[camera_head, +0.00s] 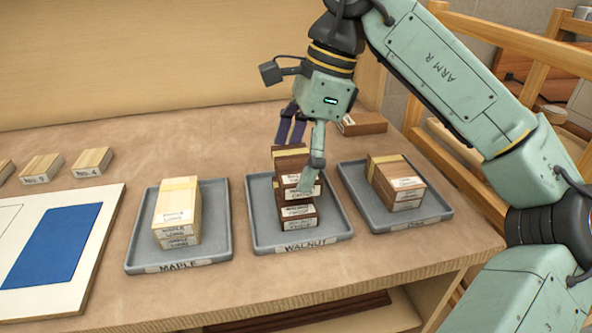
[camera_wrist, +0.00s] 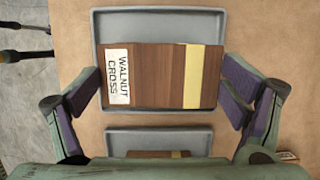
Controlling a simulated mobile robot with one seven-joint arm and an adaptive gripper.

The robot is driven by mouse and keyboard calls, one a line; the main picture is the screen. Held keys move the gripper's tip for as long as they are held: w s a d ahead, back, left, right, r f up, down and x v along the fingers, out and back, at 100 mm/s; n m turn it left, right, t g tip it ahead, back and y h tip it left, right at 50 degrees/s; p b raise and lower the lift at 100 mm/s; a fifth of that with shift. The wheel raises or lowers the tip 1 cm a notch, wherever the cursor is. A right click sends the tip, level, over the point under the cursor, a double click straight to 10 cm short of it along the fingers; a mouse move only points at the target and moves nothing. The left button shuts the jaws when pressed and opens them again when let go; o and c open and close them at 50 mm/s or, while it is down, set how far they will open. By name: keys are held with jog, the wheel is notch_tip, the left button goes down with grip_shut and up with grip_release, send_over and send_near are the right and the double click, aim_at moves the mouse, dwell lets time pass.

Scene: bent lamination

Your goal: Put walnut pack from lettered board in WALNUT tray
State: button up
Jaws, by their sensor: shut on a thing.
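A dark brown walnut pack with a pale yellow band (camera_head: 293,163) is held in my gripper (camera_head: 297,167) above the WALNUT tray (camera_head: 338,230). In the wrist view the same pack (camera_wrist: 155,75) lies between the two fingers and its white label reads WALNUT CROSS. Below it in the WALNUT tray sits another labelled brown pack (camera_head: 297,213). The held pack is very close over that one; I cannot tell whether they touch. The white board (camera_head: 80,255) with a blue rectangle is at the left; no letters can be read on it.
The MAPLE tray (camera_head: 137,250) to the left holds stacked pale packs (camera_head: 178,205). A third tray (camera_head: 430,213) to the right holds stacked brown packs (camera_head: 397,175); its label is unclear. A brown block (camera_head: 362,123) lies behind, and pale blocks (camera_head: 92,160) lie at the far left.

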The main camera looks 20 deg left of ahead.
aim_at(300, 163)
jog(key=shift+s+f, duration=0.1)
jog(key=shift+f, duration=1.6)
jog(key=shift+f, duration=0.1)
jog(key=shift+f, duration=0.15)
jog(key=o, duration=0.9)
jog(key=shift+r+p, duration=0.3)
jog(key=shift+r, duration=0.1)
jog(key=v, duration=1.1)
jog(key=shift+d+r, duration=0.15)
jog(key=shift+r, duration=0.2)
